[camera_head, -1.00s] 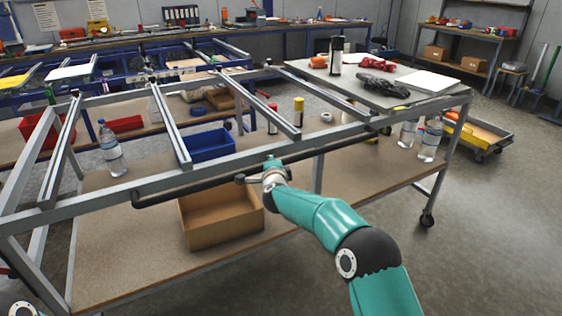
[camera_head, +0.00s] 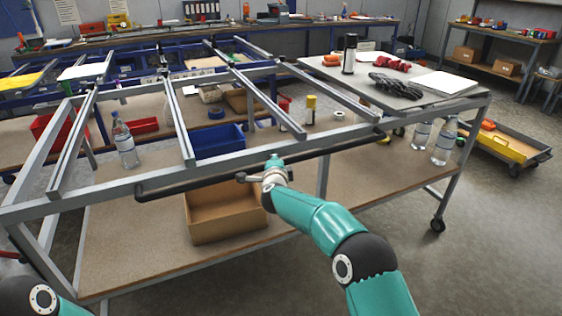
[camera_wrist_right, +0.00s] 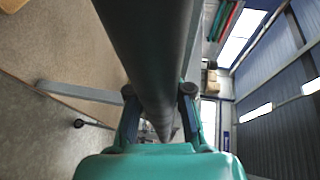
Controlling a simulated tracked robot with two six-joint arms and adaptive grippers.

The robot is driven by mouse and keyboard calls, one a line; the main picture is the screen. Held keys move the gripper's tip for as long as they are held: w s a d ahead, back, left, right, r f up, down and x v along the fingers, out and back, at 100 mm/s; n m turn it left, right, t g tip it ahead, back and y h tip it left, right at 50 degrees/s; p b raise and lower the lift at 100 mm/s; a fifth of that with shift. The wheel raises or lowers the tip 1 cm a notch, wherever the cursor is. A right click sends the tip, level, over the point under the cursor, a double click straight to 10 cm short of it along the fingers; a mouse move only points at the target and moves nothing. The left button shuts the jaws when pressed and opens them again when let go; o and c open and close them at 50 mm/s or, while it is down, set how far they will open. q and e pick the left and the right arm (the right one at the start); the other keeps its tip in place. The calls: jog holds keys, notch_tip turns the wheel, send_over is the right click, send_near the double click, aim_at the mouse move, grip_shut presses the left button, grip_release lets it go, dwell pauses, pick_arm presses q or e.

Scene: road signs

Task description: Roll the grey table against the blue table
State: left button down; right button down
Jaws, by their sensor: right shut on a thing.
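The grey table (camera_head: 110,190) is a metal frame with cross bars, a brown lower shelf and casters, standing across the front of the head view. A black push bar (camera_head: 210,184) runs along its near side. My right gripper (camera_head: 274,170) is shut around that bar; the right wrist view shows the bar (camera_wrist_right: 150,50) between its fingers (camera_wrist_right: 160,105). The blue table (camera_head: 125,62) stands just behind the grey one, with blue rails. The cross bars overlap it in the picture, so I cannot tell whether the tables touch. My left gripper is out of view.
The grey table carries a grey board (camera_head: 395,95) with a dark bottle (camera_head: 349,54) and tools. Its shelf holds a cardboard box (camera_head: 225,212), a blue bin (camera_head: 218,143) and water bottles (camera_head: 124,143). A low cart (camera_head: 505,145) stands at right. Floor at lower right is clear.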

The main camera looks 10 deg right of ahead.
jog(key=shift+w+a+r, duration=0.1)
jog(key=shift+a+r, duration=0.25)
jog(key=shift+r, duration=0.05)
jog(key=c, duration=1)
grip_release()
jog(key=shift+s+d+r, duration=0.1)
jog(key=shift+s+r, duration=0.05)
jog(key=shift+s, duration=0.05)
jog(key=shift+d+f, duration=0.15)
jog(key=shift+f, duration=0.1)
jog(key=shift+s, duration=0.1)
jog(key=v, duration=1.1)
jog(key=shift+s, duration=0.4)
